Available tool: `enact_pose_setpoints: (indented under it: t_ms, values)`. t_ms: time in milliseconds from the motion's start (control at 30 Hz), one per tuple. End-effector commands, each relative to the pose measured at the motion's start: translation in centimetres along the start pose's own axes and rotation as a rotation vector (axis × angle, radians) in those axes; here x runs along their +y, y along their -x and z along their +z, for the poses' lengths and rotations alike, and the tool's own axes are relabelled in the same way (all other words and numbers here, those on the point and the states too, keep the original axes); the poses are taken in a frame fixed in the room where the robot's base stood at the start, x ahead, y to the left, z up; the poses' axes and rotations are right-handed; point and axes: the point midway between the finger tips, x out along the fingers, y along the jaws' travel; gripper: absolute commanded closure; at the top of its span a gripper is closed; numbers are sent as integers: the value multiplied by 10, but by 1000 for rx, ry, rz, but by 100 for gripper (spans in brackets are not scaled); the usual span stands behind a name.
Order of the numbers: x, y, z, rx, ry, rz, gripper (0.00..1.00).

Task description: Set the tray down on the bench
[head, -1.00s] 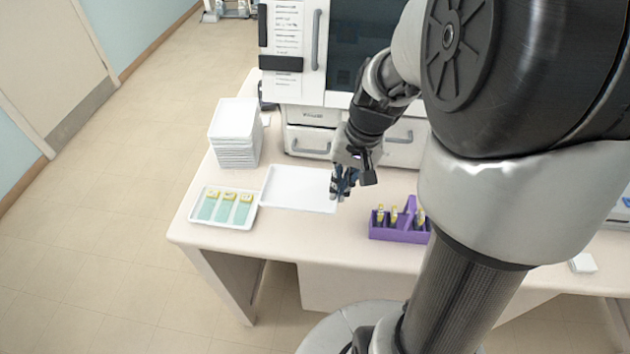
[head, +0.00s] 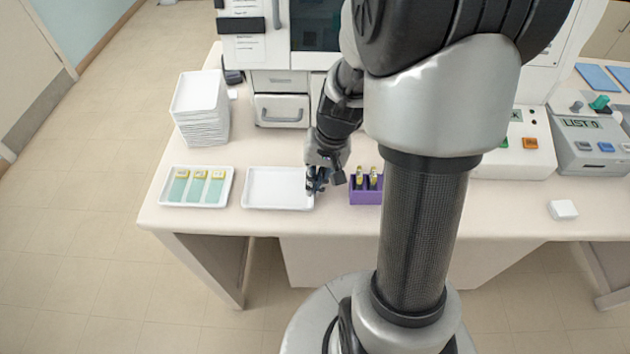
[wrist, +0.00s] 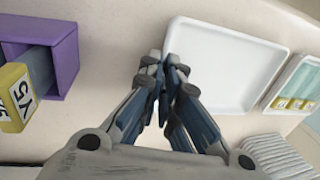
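An empty white tray (head: 278,190) lies level at the bench's front, just right of the tray of slides. It looks to be on the bench top or very close above it; a small gap cannot be ruled out. My gripper (head: 317,182) is at its right edge in the head view. In the wrist view my gripper (wrist: 165,62) has its fingertips close together on the near rim of the tray (wrist: 225,65), pinching it. The bench (head: 240,226) is pale, with a front edge close to the tray.
A white tray with several teal, yellow-ended slides (head: 197,186) sits to the left. A stack of white trays (head: 200,118) stands behind it. A purple rack (head: 366,194) with yellow-labelled items is close right of my gripper. Machines line the back; a white block (head: 563,209) lies far right.

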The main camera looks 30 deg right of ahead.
Motion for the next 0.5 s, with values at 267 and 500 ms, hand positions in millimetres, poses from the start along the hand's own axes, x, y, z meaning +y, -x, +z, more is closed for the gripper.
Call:
enact_pose_setpoints:
  t_ms: [267, 500]
  values:
    - [0, -3, 0, 0, 0, 0, 87]
    - [0, -2, 0, 0, 0, 0, 75]
